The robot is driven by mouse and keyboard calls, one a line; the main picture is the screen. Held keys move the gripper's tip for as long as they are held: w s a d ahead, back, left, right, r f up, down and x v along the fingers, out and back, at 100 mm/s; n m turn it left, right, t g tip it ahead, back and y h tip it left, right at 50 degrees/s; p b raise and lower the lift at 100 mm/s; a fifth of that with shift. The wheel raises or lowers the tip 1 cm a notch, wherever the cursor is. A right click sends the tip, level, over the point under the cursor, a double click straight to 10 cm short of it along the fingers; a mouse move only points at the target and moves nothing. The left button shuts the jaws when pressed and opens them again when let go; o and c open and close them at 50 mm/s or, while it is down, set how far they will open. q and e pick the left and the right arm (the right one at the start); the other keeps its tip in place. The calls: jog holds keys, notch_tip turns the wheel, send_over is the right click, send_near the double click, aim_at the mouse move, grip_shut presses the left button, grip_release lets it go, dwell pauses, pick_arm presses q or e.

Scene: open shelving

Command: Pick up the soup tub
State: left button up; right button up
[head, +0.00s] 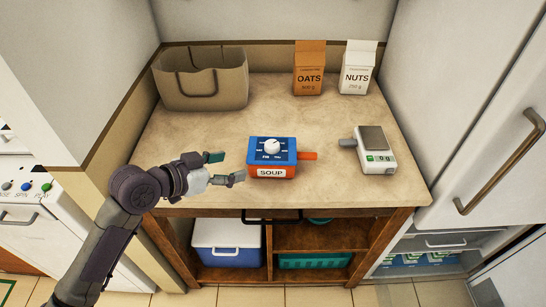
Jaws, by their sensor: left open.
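The soup tub (271,171) is an orange box labelled SOUP. It has a blue top with a white dial and an orange handle sticking out on its right side. It sits on the counter near the middle, towards the front edge. My left gripper (226,168) is open and empty just left of the tub, with its fingers pointing right towards it. One finger is farther back and the other nearer the front. A small gap shows between the fingertips and the tub. My right gripper is not in view.
A kitchen scale (378,158) stands right of the tub on the counter (300,120). An oats carton (309,75) and a nuts carton (357,75) stand at the back right, a tan bag (215,92) at the back left. The counter behind the tub is clear.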

pick_arm(q)
notch_tip(320, 180, up, 2)
jog(key=w, duration=0.2)
jog(key=p, duration=0.1)
send_near(272, 144)
jog(key=shift+w+d+f+h, duration=0.4)
jog(key=shift+w+d+f, duration=0.45)
jog(key=shift+w, duration=0.25)
jog(key=shift+p+x, duration=0.45)
jog(key=shift+x, duration=0.45)
jog(key=x, duration=0.3)
jog(key=shift+w+d+f+p, duration=0.15)
jog(key=shift+d+p, duration=0.1)
jog(key=shift+p, duration=0.15)
jog(key=shift+w+d+f, duration=0.15)
jog(key=shift+d+f, duration=0.05)
jog(key=shift+a, duration=0.1)
jog(key=shift+c, duration=0.3)
grip_shut()
jog(key=shift+r, duration=0.1)
